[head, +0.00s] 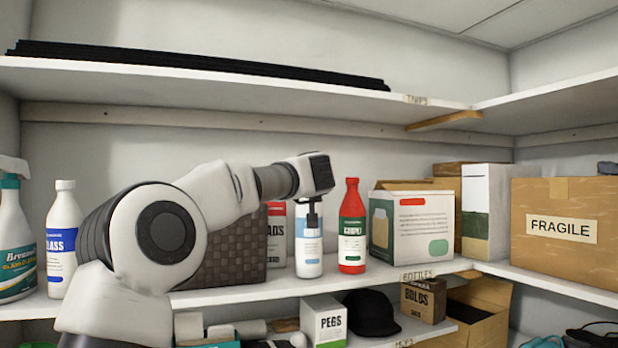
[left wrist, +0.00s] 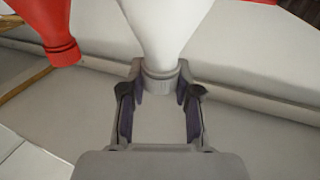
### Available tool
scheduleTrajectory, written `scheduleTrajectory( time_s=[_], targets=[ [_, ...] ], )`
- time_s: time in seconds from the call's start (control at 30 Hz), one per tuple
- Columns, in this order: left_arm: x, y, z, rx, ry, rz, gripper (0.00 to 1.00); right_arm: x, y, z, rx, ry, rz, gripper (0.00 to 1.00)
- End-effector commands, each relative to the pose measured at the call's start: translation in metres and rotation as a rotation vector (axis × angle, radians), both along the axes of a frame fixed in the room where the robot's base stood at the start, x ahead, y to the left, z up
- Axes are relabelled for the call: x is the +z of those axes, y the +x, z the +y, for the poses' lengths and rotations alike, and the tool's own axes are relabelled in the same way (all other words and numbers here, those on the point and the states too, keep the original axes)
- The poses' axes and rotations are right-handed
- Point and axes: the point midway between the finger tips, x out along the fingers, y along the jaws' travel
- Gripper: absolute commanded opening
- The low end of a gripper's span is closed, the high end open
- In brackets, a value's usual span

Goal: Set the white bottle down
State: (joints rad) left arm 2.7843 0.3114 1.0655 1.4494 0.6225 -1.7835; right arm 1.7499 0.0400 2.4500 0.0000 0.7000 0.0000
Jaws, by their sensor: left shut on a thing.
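The white bottle (head: 308,259) with a blue label is upright at the middle shelf, just left of a red bottle (head: 352,232). My left gripper (head: 312,210) comes down on it from above and is shut on its neck. In the left wrist view my left gripper (left wrist: 160,88) has a finger on each side of the neck of the white bottle (left wrist: 168,30). The bottle's base is close to the shelf surface; I cannot tell whether it touches. My right gripper is not in view.
A red-and-white container (head: 277,235) stands behind left. Little room separates the bottles. A shelf (head: 250,88) is overhead.

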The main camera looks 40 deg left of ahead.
Motion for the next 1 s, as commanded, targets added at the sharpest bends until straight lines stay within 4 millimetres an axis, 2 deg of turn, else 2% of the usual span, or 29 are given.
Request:
scheduleTrajectory(
  time_s=[0.13, 0.17, 0.2, 0.53, 0.67, 0.87, 0.9, 1.0],
  targets=[
    [-0.001, 0.0, 0.0, 0.0, 0.001, -0.001, 0.0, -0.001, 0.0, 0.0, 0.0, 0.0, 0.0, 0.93],
    [-0.001, 0.0, 0.0, 0.0, 0.0, 0.0, 0.42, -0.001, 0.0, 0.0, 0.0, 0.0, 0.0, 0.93],
    [-0.001, 0.0, 0.0, 0.0, 0.0, 0.0, 0.56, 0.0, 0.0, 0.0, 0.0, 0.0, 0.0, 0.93],
    [0.001, 0.0, 0.0, 0.0, 0.0, 0.0, 0.56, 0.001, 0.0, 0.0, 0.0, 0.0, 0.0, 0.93],
    [-0.002, -0.01, -0.011, -0.001, 0.001, -0.001, 0.56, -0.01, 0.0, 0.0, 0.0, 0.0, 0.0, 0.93],
    [-0.005, -0.048, -0.046, -0.001, 0.003, -0.001, 0.56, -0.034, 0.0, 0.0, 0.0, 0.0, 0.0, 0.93],
    [-0.013, -0.05, -0.047, 0.004, 0.002, -0.004, 0.56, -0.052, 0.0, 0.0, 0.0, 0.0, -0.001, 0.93],
    [-0.013, -0.059, -0.055, 0.006, 0.0, -0.006, 0.56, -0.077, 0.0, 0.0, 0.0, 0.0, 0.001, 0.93]
  ],
)
